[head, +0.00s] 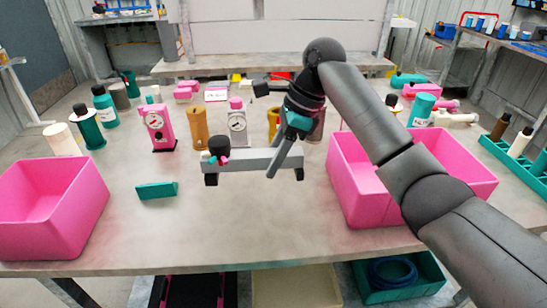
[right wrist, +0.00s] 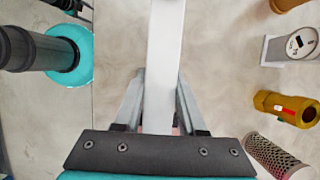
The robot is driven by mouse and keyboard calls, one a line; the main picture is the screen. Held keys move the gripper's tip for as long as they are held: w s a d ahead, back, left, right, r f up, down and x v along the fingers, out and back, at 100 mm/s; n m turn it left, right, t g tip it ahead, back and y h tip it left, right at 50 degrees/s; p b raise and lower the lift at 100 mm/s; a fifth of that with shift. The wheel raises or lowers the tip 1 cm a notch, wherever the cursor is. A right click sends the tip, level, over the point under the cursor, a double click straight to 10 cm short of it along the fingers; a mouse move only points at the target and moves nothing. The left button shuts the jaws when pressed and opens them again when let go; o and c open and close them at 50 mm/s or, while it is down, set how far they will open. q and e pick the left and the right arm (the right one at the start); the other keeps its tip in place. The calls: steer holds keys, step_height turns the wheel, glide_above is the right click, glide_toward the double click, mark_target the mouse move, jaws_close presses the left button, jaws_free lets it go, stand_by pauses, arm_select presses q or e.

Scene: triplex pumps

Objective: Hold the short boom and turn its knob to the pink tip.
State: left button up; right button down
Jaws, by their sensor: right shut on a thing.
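The short boom (head: 247,160) is a light grey bar lying level across the middle of the table, with a dark foot under each end. Its knob (head: 219,145) is dark and sits at the left end, with small coloured tips around its base; a pink tip (head: 224,160) shows at the front. My right gripper (head: 284,158) is shut on the boom toward its right end, fingers pointing down. In the right wrist view the boom (right wrist: 165,60) runs between the two fingers (right wrist: 160,105); the knob is not seen there. My left gripper is out of view.
Pink bins stand at the left (head: 40,225) and right (head: 352,200). A teal block (head: 157,190) lies left of the boom. Behind stand a pink gauge unit (head: 158,128), an ochre cylinder (head: 197,128) and a white-faced gauge (head: 237,122). The table in front is clear.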

glide_above(267, 205)
steer(key=d, duration=0.1)
steer(key=shift+d+f+p, duration=0.2)
steer(key=shift+f+p, duration=0.25)
steer(key=shift+f, duration=4.35)
steer(key=shift+f, duration=0.1)
